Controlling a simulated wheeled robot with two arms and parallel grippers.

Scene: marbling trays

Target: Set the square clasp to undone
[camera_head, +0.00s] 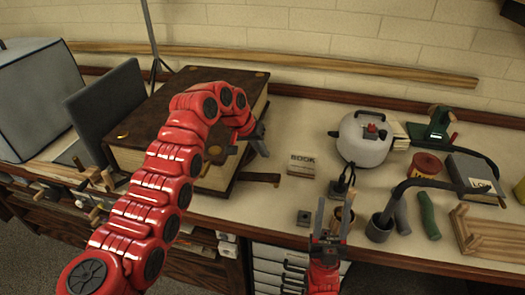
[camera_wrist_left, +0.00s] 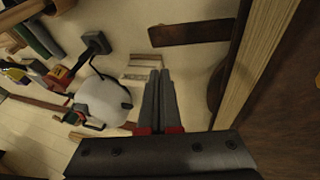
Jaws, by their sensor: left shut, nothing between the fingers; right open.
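A large, thick brown book (camera_head: 160,100) with brass corner pieces lies shut on the bench. A brown strap (camera_head: 262,178) sticks out from its right side at the front; it also shows in the left wrist view (camera_wrist_left: 190,33). A small brass piece (camera_head: 204,169) is on the book's front edge, partly behind my left arm. I cannot tell which clasp is the square one. My left gripper (camera_head: 260,146) is shut and empty by the book's right side, apart from the strap; its closed fingers (camera_wrist_left: 160,98) show in the wrist view. My right gripper (camera_head: 332,220) is open at the bench's front edge.
A white kettle (camera_head: 364,140), a red tin (camera_head: 426,164), a dark cup (camera_head: 379,228) and a wooden rack (camera_head: 485,232) crowd the right. A grey panel (camera_head: 107,100) stands at left.

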